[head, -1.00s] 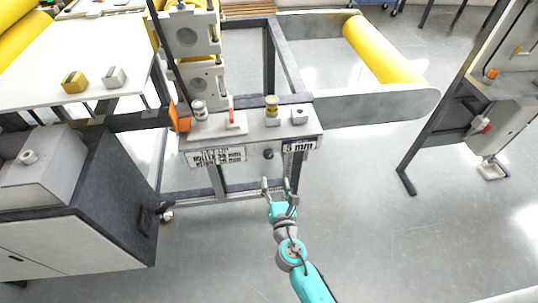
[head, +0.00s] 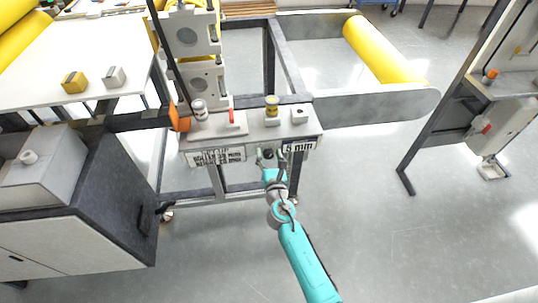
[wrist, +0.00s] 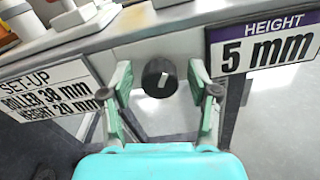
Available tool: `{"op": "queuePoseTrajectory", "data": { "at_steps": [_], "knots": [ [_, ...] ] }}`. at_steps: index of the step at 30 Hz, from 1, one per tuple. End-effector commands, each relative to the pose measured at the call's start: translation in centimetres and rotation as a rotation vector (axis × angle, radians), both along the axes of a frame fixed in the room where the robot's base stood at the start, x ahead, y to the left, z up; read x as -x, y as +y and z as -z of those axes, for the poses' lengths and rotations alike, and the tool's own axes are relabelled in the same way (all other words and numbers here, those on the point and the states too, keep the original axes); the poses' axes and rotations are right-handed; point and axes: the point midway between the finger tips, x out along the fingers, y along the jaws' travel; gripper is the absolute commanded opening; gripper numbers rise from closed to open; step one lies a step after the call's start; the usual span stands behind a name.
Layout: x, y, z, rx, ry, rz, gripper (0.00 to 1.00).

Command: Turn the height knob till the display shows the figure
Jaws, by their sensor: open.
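The height knob (wrist: 159,77) is a round black knob with a white pointer mark, on the front face of the machine's panel. In the head view the knob (head: 268,153) is partly hidden by my gripper. My gripper (wrist: 162,88) is open, one green finger on each side of the knob, with visible gaps; it also shows in the head view (head: 269,158). The height display (wrist: 265,48) at the right reads "HEIGHT 5 mm". A set-up sign (wrist: 50,90) at the left reads "ROLLER 38 mm, HEIGHT 20 mm"; the first figure is slightly hard to read.
A dark grey cabinet (head: 105,190) stands at the left.

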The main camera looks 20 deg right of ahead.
Motion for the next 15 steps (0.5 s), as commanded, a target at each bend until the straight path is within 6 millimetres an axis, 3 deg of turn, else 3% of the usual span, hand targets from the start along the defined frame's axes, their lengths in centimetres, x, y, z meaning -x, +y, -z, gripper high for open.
{"op": "queuePoseTrajectory", "data": {
  "at_steps": [9, 11, 15],
  "knots": [
    [-0.21, -0.05, 0.06, 0.000, 0.001, 0.000, 0.61],
    [-0.22, -0.05, 0.06, 0.000, 0.001, 0.000, 0.48],
    [-0.21, -0.04, 0.05, 0.000, 0.001, 0.000, 0.13]
  ]
}}
